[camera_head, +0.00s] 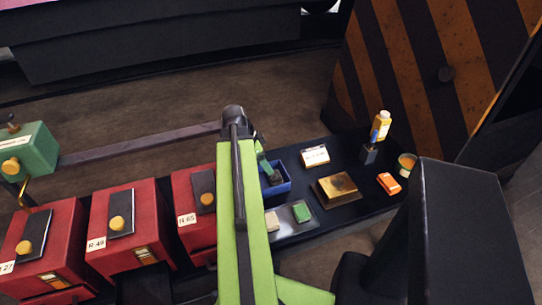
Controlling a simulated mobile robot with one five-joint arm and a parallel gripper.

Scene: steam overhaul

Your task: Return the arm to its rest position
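My green arm (243,220) rises from the bottom middle of the view to a dark joint (234,115). Behind it, a short green part of the arm slopes down toward a small blue bin (287,186) on the dark bench. My gripper (275,178) seems to be at its lower end, small and dark, over or inside the bin. I cannot make out its fingers or whether it holds anything. My arm hides part of the bin and the bench's left end.
Red boxes with yellow knobs, one a red box labelled R 49 (124,232), stand left. A striped panel (415,50) stands behind.

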